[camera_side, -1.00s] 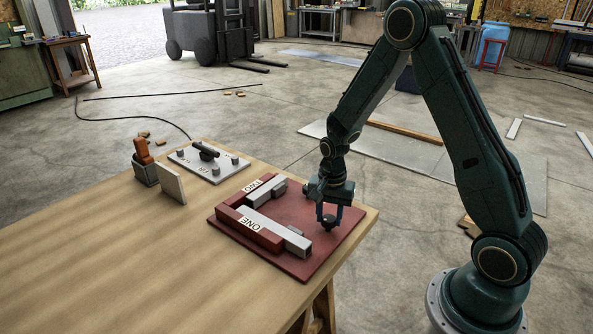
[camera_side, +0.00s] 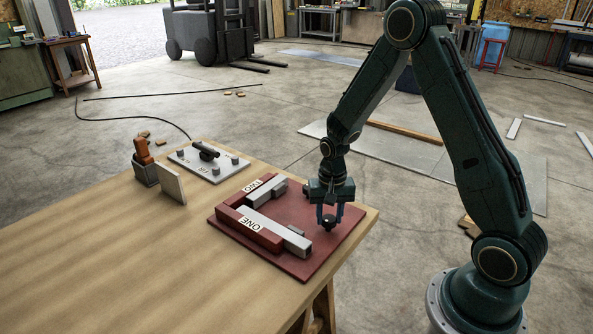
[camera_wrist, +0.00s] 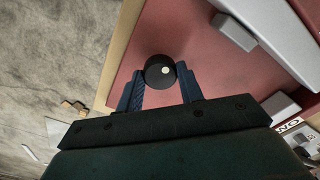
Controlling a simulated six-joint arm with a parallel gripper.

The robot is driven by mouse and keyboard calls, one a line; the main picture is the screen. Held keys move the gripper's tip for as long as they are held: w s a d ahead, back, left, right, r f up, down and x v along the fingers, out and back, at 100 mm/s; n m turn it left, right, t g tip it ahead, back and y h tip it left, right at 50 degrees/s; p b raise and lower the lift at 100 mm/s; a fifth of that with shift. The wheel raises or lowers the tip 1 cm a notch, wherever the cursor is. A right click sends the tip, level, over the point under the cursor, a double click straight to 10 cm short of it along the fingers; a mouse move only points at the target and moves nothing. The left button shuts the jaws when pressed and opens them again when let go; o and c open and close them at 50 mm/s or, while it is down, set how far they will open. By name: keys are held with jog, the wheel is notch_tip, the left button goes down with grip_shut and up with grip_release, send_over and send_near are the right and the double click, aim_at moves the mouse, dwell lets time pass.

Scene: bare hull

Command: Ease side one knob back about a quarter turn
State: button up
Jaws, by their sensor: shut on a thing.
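The knob (camera_wrist: 160,71) is black and round with a pale dot on its top, right of its centre in the wrist view. It stands near the right corner of the red base plate (camera_side: 303,262). My gripper (camera_wrist: 160,80) is shut on the knob, one blue-grey finger on each side. In the side view my gripper (camera_side: 329,222) points down over the plate, and the knob is a dark shape between the fingers.
Grey bars (camera_side: 274,230) lie along the plate, left of my gripper. A grey panel (camera_side: 209,163) with a black lever and small knobs, an upright pale board (camera_side: 171,186) and a grey holder (camera_side: 145,170) with an orange-handled thing stand further back. The wooden table's front left is clear.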

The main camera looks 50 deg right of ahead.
jog(key=n, duration=0.4)
jog(key=shift+n, duration=0.4)
jog(key=n, duration=0.3)
jog(key=shift+n, duration=0.3)
jog(key=n, duration=0.3)
jog(key=shift+n, duration=0.3)
jog(key=n, duration=0.4)
jog(key=o, duration=1)
jog(key=shift+r, duration=0.1)
